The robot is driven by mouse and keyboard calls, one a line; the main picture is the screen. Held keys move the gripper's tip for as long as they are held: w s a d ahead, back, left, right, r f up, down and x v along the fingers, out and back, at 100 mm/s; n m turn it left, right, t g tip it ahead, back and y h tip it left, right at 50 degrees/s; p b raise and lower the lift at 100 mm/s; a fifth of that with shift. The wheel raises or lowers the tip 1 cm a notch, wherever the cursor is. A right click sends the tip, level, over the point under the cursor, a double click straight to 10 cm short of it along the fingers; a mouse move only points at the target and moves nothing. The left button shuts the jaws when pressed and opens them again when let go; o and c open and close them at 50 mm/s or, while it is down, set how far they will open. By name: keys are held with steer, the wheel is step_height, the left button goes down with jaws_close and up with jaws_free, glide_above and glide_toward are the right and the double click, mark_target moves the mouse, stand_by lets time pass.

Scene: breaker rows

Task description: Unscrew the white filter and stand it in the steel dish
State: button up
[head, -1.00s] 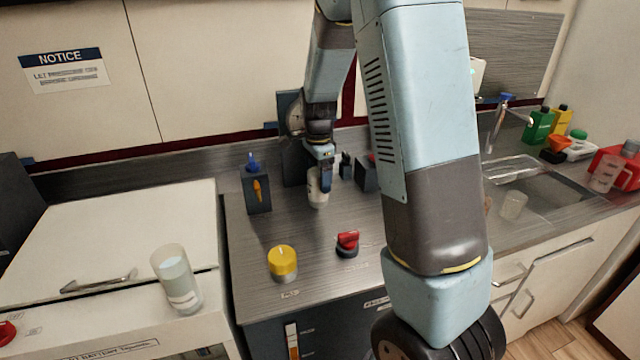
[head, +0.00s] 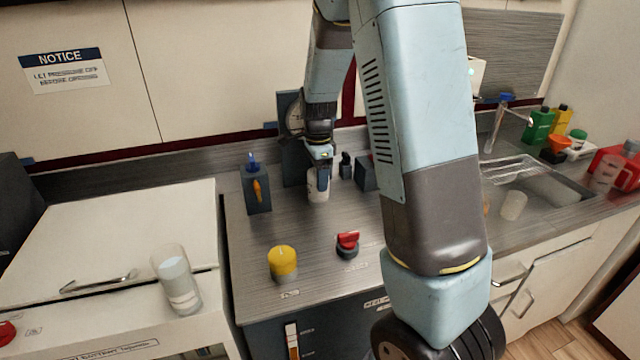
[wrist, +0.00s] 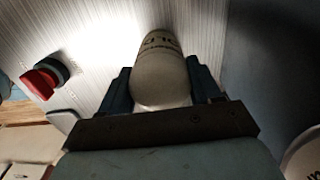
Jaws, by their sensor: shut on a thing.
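The white filter (head: 318,192) is upright below my gripper (head: 319,172), near the back of the steel counter, in front of a dark upright block. In the wrist view the filter (wrist: 161,70), with dark print on its side, sits between the two blue fingers of my gripper (wrist: 163,88), which are shut on it. I cannot tell whether the filter's lower end touches anything. I cannot make out the steel dish in either view; my arm hides part of the counter.
A yellow knob (head: 283,262) and a red knob (head: 347,244) stand on the counter in front. A dark block with a blue top and orange lever (head: 257,190) is left of the filter. A glass (head: 176,279) stands further left. A sink (head: 545,185) is at right.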

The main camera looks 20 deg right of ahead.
steer(key=shift+c, duration=0.8)
steer(key=n, duration=0.4)
steer(key=shift+r, duration=0.1)
steer(key=shift+r, duration=2.4)
